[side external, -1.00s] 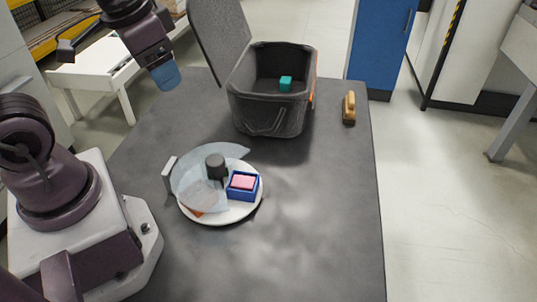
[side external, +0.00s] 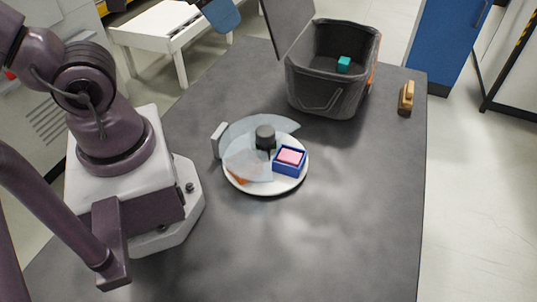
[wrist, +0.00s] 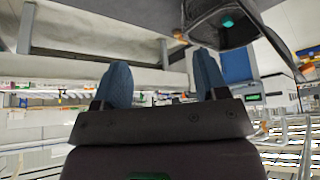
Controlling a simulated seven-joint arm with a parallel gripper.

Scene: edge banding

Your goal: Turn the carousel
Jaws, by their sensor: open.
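The carousel is a white round plate (side external: 262,188) on the dark table in the side view. A clear fan-shaped cover (side external: 243,133) lies over part of it, with a dark knob (side external: 265,137) near the middle. A blue tray (side external: 291,168) with a pink block (side external: 291,156) sits at its right. Something orange (side external: 237,179) shows under the cover at the front left. My gripper (side external: 220,14) is at the top edge of the side view, high and well away from the carousel. In the wrist view my gripper's two blue fingers (wrist: 163,75) are apart with nothing between them.
A dark bin (side external: 330,85) with a raised lid (side external: 290,25) holds a teal cube (side external: 343,64) behind the carousel. A wooden-handled brush (side external: 406,98) lies at the table's right edge. A small grey upright block (side external: 218,140) stands at the carousel's left. The front table is clear.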

